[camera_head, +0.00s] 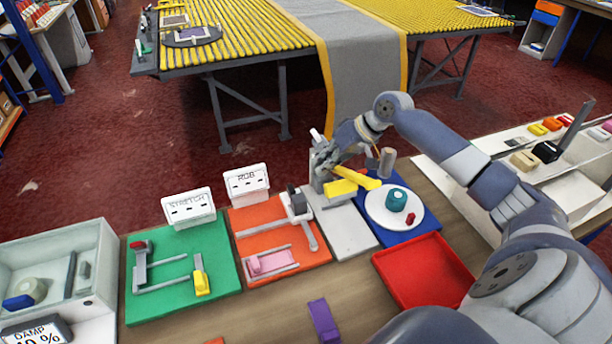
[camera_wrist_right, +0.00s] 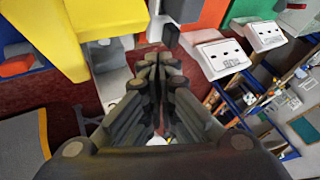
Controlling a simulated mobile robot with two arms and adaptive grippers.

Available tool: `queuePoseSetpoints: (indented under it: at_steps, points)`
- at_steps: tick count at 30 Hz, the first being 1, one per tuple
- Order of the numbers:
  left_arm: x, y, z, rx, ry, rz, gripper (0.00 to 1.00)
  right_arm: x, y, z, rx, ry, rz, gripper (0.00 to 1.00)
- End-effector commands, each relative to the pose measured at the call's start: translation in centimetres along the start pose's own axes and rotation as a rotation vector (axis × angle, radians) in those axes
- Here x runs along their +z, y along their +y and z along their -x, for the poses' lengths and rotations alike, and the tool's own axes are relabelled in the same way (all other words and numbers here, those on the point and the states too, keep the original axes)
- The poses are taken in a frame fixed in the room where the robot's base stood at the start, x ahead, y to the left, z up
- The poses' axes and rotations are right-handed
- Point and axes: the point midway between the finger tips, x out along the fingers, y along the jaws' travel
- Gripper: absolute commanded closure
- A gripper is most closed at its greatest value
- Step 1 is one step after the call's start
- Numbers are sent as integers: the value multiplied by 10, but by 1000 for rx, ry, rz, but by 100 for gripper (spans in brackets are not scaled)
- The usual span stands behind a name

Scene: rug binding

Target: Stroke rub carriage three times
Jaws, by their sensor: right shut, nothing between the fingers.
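I cannot tell for certain which is the rub carriage. My right gripper (camera_head: 322,158) is above and behind the grey plate, apart from the pink block. In the right wrist view its fingers (camera_wrist_right: 158,62) are together and empty. My left gripper is not in view.
A grey stand with a yellow arm (camera_head: 356,178) is close to my right gripper. A green board (camera_head: 215,240) marked STRETCH lies left, a red tray (camera_head: 425,270) and white disc (camera_head: 378,212) right. A purple block (camera_head: 323,320) lies at the front.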

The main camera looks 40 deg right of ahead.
Motion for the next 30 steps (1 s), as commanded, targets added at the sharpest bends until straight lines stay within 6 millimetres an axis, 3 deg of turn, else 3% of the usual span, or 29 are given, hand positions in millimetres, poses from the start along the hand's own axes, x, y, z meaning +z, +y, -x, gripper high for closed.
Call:
queuePoseSetpoints:
  at_steps: [15, 21, 30]
  points:
    - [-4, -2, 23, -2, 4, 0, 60, -1, -2, -81, -2, -2, -2, 100]
    - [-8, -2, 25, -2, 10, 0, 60, 0, 0, -94, 1, -2, 0, 100]
    - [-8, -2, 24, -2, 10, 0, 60, 0, 0, -95, 1, -2, 0, 100]
